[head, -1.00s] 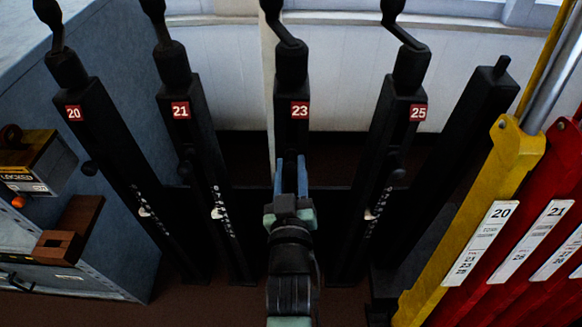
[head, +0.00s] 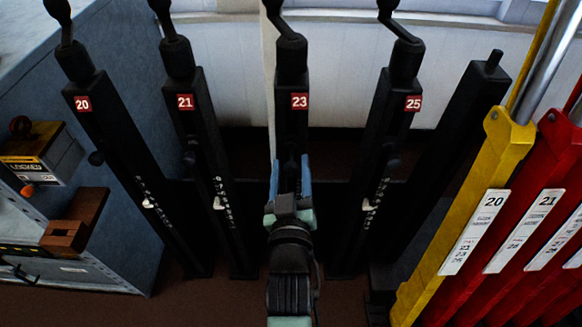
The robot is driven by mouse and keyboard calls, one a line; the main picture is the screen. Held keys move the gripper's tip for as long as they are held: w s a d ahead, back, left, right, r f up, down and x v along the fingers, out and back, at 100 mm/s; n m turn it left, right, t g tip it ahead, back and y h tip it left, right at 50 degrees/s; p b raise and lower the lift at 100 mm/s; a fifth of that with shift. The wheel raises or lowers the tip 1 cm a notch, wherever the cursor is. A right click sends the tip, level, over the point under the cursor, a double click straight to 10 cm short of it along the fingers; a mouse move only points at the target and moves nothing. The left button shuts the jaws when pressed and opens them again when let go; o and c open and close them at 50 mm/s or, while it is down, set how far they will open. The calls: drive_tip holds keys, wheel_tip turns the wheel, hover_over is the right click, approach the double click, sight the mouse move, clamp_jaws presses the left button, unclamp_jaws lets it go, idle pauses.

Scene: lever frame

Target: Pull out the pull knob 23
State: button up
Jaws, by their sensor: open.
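The black post of lever 23 (head: 293,128) stands upright in the middle of the head view, with a red plate marked 23 (head: 300,101) near its top. My gripper (head: 290,170) is in front of this post, below the plate. Its two blue fingers are apart, one on each side of the post's dark front as seen from here. A small dark round shape between the fingers may be the pull knob; it is mostly hidden by my gripper and too dark to tell for sure. Whether the fingers touch it cannot be seen.
Black posts marked 20 (head: 82,104), 21 (head: 185,102) and 25 (head: 413,104) stand on both sides, with side knobs. An unnumbered post (head: 470,110) is right of 25. Yellow (head: 480,200) and red levers fill the right. A blue-grey cabinet (head: 130,190) stands at left.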

drive_tip(key=shift+o, duration=0.6)
drive_tip(key=s+p, duration=0.1)
drive_tip(key=s, duration=1.2)
drive_tip(key=shift+p, duration=0.35)
